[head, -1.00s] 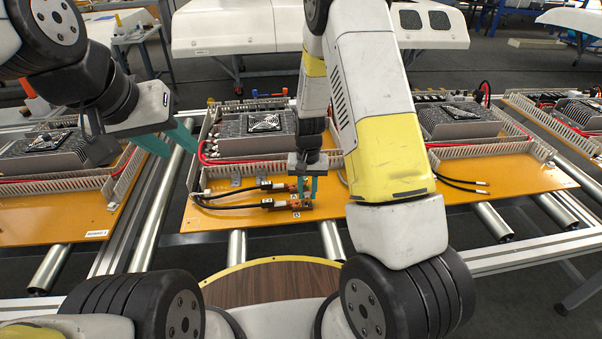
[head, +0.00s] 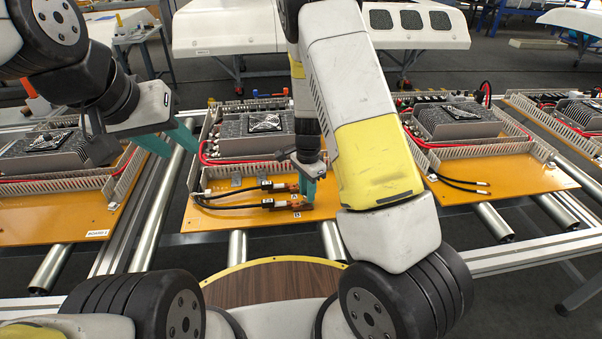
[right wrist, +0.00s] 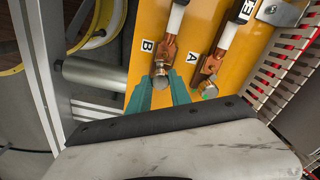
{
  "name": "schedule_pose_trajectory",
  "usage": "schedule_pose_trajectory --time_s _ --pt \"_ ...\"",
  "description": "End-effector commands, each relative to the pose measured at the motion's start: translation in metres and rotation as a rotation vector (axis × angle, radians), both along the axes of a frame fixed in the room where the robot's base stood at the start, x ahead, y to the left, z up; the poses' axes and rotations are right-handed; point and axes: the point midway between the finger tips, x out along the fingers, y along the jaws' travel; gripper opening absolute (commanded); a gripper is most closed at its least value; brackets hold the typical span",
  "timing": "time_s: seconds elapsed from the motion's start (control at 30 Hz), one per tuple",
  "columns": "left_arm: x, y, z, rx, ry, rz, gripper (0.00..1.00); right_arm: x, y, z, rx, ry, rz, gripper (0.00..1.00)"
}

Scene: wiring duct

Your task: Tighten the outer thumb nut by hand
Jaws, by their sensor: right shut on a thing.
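The outer thumb nut (right wrist: 160,81) is a small silver knob on the copper lug (right wrist: 166,57) by the "B" label. My right gripper (right wrist: 160,89) has its teal fingers shut on this nut, one on each side. In the head view my right gripper (head: 308,202) points down at the end of the lower black cable (head: 235,206); the nut itself is too small to make out there. A second silver nut (right wrist: 208,90) sits on the lug by the "A" label, apart from the fingers.
The orange board (head: 210,228) rests on the roller conveyor (head: 238,245). A slotted grey wiring duct (right wrist: 278,80) stands to the right of the lugs in the wrist view. A finned unit with a fan (head: 263,123) stands behind. More boards lie left and right.

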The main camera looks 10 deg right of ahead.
Motion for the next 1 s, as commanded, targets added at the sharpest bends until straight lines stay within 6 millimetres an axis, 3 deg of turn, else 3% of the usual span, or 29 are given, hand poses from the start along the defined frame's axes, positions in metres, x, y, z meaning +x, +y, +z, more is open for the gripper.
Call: schedule_pose_trajectory --time_s 0.6,1.0 --pt "0.0 0.0 0.0 0.0 0.0 0.0 0.36 0.0044 0.0013 0.0022 0.002 -0.008 -0.541 0.0" --pt "0.0 0.0 0.0 0.0 0.0 0.0 0.36 0.005 0.0012 0.0022 0.003 -0.008 -0.717 0.0"
